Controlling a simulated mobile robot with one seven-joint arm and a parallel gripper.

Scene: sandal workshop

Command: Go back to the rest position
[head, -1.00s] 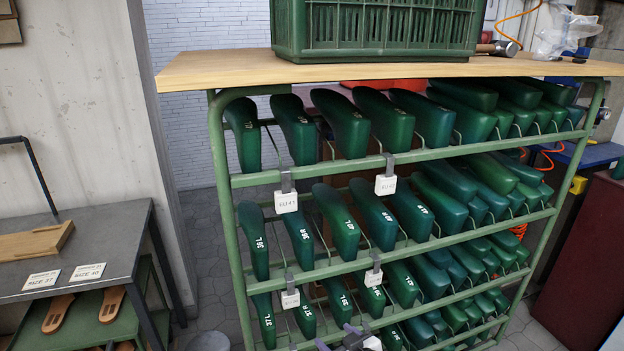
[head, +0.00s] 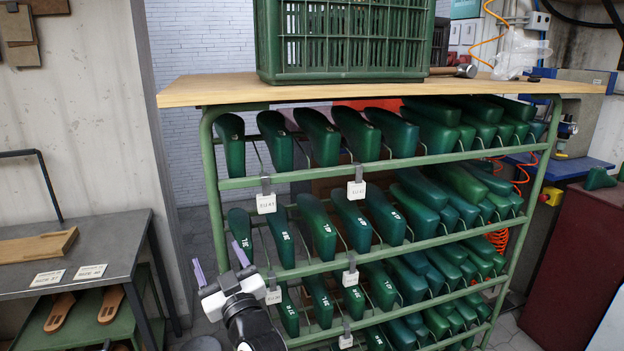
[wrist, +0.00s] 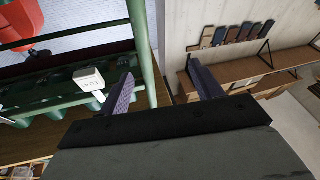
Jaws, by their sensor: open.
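My gripper (head: 218,261) is in the lower left of the head view, in front of the left post of a green rack (head: 212,190). Its two purple fingers are spread apart with nothing between them. In the wrist view the open fingers (wrist: 168,86) show with an empty gap.
A green crate (head: 340,74) and a hammer (head: 462,71) sit on the rack's wooden top (head: 215,90). A grey table (head: 110,236) with a wooden tray (head: 38,247) and size cards stands at the left. A dark red cabinet (head: 575,260) stands at the right.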

